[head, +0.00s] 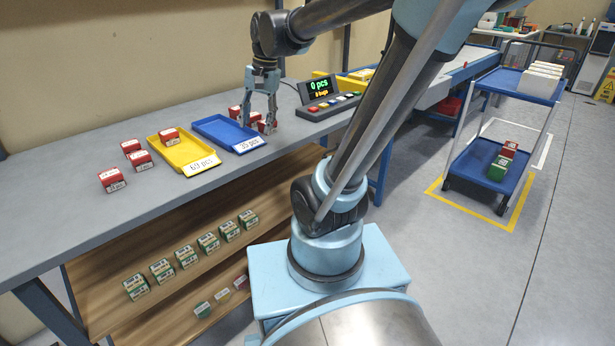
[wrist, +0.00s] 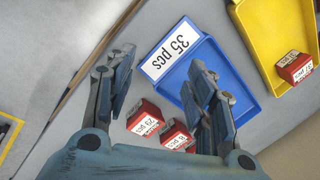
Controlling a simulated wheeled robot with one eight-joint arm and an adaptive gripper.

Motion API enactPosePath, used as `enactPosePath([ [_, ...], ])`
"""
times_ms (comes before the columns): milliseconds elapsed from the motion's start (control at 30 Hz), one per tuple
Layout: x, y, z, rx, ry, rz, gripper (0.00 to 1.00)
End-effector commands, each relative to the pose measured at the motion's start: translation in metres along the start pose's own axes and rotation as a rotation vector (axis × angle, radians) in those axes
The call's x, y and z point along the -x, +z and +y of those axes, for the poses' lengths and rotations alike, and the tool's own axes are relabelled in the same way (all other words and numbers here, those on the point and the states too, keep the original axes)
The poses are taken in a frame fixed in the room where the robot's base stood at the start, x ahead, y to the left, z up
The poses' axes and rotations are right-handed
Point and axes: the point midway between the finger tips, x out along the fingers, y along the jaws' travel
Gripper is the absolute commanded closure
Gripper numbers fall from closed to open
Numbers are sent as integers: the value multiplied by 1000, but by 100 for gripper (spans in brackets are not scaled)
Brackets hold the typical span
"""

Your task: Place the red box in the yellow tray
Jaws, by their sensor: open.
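The yellow tray (head: 203,165) lies on the grey table with one red box (head: 169,136) inside it; that tray also shows at the upper right of the wrist view (wrist: 258,50). My gripper (head: 258,120) is open and points down just right of the blue tray (head: 222,128). In the wrist view, a red box labelled 23 pcs (wrist: 146,117) and another red box (wrist: 177,134) sit beside the blue tray, below and between my spread fingers (wrist: 157,88). The fingers partly hide these boxes in the head view.
Several red boxes (head: 112,180) stand left of the yellow tray. A counter display (head: 320,92) with buttons stands right of my gripper. Green-and-white boxes (head: 208,243) line the shelf below. A blue cart (head: 487,165) stands at the right. The table's front left is clear.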

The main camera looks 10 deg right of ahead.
Motion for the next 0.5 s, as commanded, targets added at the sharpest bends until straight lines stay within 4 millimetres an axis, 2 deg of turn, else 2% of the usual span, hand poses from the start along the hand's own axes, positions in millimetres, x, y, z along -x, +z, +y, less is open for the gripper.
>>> enactPosePath([
  [33, -6, 5, 19, 30, 6, 18, 50],
  [200, -26, 19, 74, 162, 35, 75, 50],
  [500, -73, 46, 156, 384, 113, 152, 50],
])
